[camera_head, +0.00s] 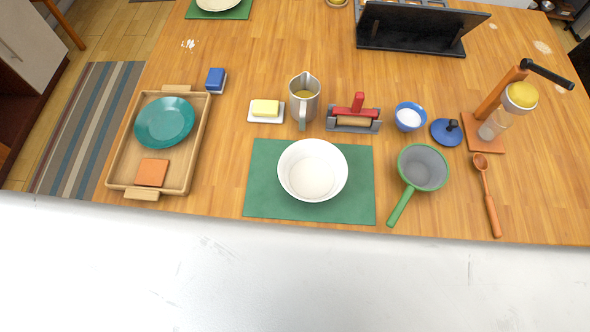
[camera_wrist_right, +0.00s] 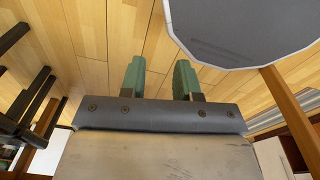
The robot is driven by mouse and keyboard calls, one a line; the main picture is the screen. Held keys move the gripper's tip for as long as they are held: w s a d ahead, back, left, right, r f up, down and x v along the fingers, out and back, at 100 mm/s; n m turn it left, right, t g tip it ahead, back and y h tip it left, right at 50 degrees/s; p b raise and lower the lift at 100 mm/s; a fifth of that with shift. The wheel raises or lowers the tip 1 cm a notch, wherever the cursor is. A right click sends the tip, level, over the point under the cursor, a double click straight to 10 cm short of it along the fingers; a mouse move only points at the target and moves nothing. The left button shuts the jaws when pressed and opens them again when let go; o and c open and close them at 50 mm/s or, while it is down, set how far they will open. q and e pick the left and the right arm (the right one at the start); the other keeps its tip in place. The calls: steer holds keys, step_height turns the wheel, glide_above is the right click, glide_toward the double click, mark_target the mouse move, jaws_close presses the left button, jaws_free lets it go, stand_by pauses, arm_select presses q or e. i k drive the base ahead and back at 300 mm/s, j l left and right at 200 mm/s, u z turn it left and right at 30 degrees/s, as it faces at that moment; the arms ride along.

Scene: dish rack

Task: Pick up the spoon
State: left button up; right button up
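A brown wooden spoon (camera_head: 486,194) lies on the wooden table at the right, near the front edge. Its bowl points away and its handle points toward me. In the right wrist view my right gripper (camera_wrist_right: 159,80) shows two green fingers held apart with nothing between them. The spoon does not show in that view. Neither gripper shows in the head view, so my right gripper is away from the spoon. My left gripper is in no view.
A green-handled pan (camera_head: 421,168) lies left of the spoon. A wooden juicer-like stand (camera_head: 486,133) is just behind it. A white bowl (camera_head: 312,171) sits on a green mat (camera_head: 259,196). A tray (camera_head: 197,143) is at the left. The table is bare right of the spoon.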

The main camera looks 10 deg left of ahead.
mark_target(481, 162)
steer(key=z, duration=1.6)
